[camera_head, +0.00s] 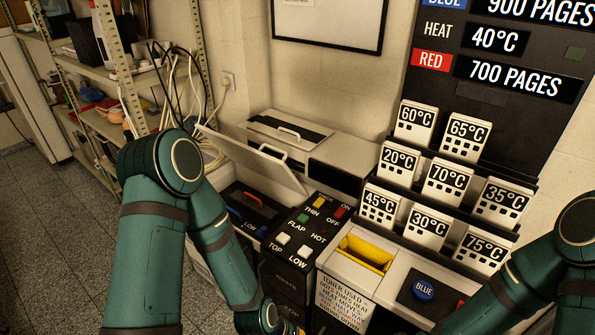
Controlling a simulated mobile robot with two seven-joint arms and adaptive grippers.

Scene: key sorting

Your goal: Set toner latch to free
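The printer's flap (257,158) stands raised and tilted, with a pale handle on it. Below it is a dark open bay with a blue lever (235,215) at the left and a red-orange part (252,198) behind it. White lettering starting "LO" (250,228) shows beside the blue lever, partly cut off by my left arm. I cannot tell for certain which part is the toner latch or how it is set. My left arm crosses in front of the bay and leaves at the bottom edge. My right arm is at the lower right.
A black switch panel (291,263) with several labelled switches stands right of the bay. Right of it are a yellow-lined slot (366,252), a blue button (423,289) and a rack of temperature cards (445,180). Shelves with cables (178,85) stand at the left.

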